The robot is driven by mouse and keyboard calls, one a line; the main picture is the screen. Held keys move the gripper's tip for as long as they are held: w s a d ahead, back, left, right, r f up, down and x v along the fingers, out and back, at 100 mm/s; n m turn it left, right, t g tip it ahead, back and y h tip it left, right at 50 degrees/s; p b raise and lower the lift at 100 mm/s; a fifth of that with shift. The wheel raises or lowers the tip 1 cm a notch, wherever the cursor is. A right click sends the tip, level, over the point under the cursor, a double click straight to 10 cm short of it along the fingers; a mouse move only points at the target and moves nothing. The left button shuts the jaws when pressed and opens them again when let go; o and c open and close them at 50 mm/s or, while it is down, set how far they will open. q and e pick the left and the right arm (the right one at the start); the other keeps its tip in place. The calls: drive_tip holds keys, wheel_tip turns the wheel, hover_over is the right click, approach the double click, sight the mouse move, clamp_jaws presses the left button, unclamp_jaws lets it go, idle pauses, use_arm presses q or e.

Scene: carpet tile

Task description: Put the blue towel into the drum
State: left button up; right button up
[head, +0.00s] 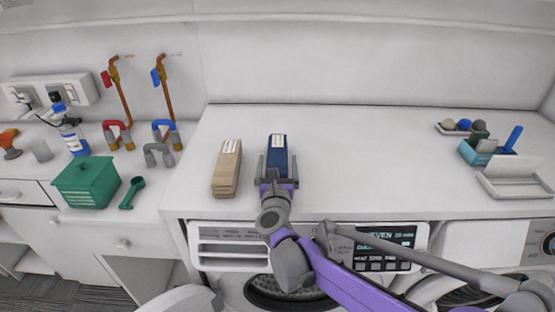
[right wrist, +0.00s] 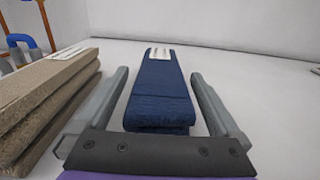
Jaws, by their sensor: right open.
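The folded blue towel (head: 278,147) with a white label lies on the white counter above the washer. In the right wrist view the blue towel (right wrist: 160,95) lies between the two fingers, with a gap on each side. My right gripper (head: 277,174) is open around the near part of the towel; it also shows in the right wrist view (right wrist: 162,100). The drum (head: 285,288) of the washer is below the counter, behind a round opening partly hidden by my right arm. My left gripper is not in view.
A beige folded towel (head: 227,168) lies just left of the blue one and shows close by in the right wrist view (right wrist: 45,105). A green box (head: 86,183), a green scoop (head: 132,192) and a bottle (head: 74,138) stand left. A white tray (head: 515,182) is at right. The counter between is clear.

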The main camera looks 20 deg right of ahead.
drive_tip(key=shift+x, duration=1.1)
drive_tip(key=shift+s, duration=0.1)
drive_tip(key=shift+c, duration=0.3)
clamp_jaws()
